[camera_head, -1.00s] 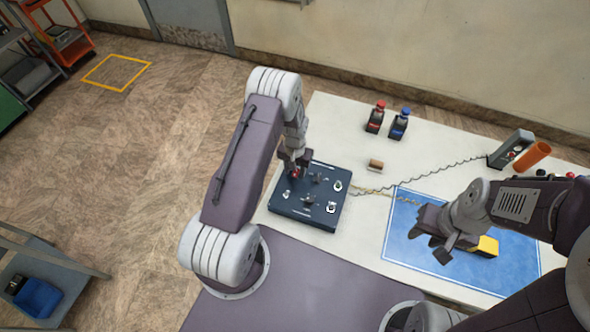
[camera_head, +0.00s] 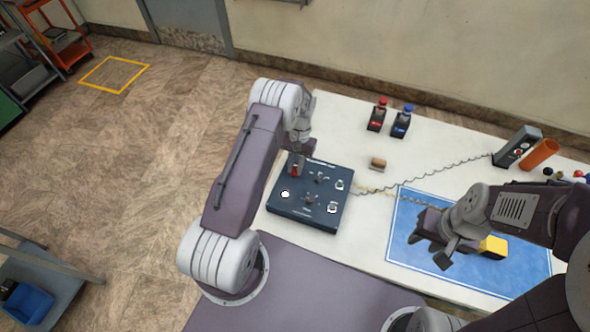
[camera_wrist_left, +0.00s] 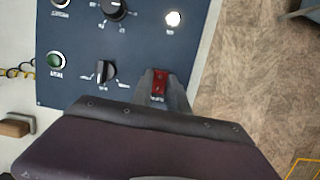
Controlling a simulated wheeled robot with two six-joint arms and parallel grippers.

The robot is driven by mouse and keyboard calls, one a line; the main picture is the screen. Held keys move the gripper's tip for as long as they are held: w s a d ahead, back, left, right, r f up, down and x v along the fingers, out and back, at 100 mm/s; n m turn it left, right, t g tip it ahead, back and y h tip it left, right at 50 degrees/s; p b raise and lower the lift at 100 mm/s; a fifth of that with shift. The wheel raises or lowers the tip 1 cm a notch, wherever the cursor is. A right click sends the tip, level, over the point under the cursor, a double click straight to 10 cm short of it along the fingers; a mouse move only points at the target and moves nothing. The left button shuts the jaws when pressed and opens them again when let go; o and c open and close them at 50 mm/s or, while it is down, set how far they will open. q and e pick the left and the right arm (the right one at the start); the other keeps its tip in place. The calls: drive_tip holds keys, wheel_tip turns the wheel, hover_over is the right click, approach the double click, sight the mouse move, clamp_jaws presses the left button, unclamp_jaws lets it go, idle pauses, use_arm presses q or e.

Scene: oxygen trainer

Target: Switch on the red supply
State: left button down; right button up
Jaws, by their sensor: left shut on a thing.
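The dark blue control panel (camera_head: 325,215) lies on the white table, with knobs, round indicators and a red switch (camera_head: 294,170) at its far left corner. The wrist view shows the red switch (camera_wrist_left: 159,83) between the grey fingers of my left gripper (camera_wrist_left: 163,90), which is shut on it. In the head view, my left gripper (camera_head: 297,160) comes down on that corner, its tips partly hidden. A round lamp (camera_wrist_left: 173,18) on the panel shines white. My right gripper (camera_head: 428,250) is open and empty above the blue mat.
A yellow block (camera_head: 493,247) lies on the blue mat (camera_head: 400,225) under my right arm. Red-topped (camera_head: 377,115) and blue-topped (camera_head: 402,122) bottles stand at the back. A small brown block (camera_head: 378,163), coiled cord and orange tube (camera_head: 540,153) are on the table.

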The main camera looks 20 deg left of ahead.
use_arm(q)
drive_tip(key=c, duration=1.3)
unclamp_jaws()
drive_tip(key=shift+w+r, duration=0.15)
drive_tip(key=shift+r, duration=0.2)
drive_tip(key=b+v, duration=0.2)
drive_tip(key=v, duration=0.6)
drive_tip(key=shift+r, duration=0.15)
